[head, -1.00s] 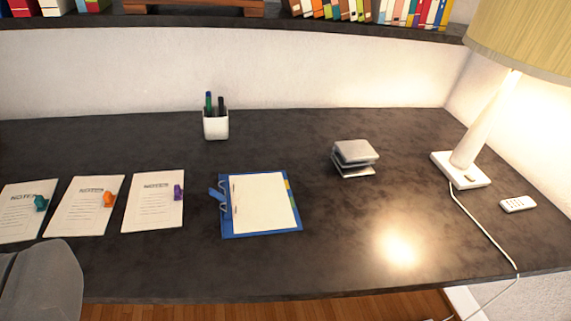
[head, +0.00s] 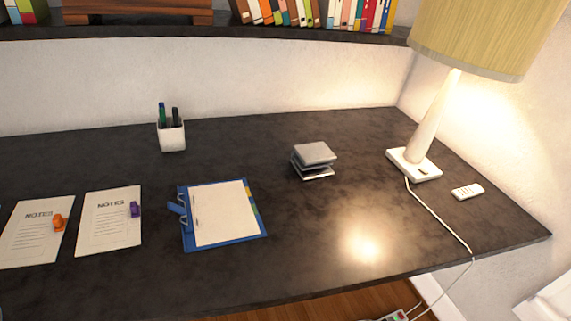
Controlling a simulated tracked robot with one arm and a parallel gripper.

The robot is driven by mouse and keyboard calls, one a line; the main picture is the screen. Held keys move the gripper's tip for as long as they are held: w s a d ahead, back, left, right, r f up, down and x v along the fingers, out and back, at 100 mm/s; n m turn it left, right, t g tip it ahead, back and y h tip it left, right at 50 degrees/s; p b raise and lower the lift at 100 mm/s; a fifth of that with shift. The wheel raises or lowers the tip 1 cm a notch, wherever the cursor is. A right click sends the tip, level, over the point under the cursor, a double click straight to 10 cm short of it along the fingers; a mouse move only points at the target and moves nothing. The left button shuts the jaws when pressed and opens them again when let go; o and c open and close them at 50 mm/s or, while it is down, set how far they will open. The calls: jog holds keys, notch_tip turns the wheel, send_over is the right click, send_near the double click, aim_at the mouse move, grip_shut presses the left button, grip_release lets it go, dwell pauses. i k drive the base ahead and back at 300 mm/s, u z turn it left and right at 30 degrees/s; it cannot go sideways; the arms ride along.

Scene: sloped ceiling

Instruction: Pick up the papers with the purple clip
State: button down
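The papers with the purple clip (head: 108,228) lie flat on the dark desk at the left. The purple clip (head: 135,209) sits on their right edge. A similar stack of papers with an orange clip (head: 36,238) lies just to the left. Both stacks show a "NOTES" heading. My gripper does not show in this view.
A white pen cup (head: 171,136), a grey stacked item (head: 314,160), a lamp (head: 422,165) and a white remote (head: 467,191) stand or lie on the desk (head: 290,262). A bookshelf (head: 200,30) runs above.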

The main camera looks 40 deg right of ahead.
aim_at(109, 219)
jog(key=k, duration=0.5)
jog(key=z, duration=0.4)
jog(key=i, duration=1.8)
jog(key=u, duration=0.5)
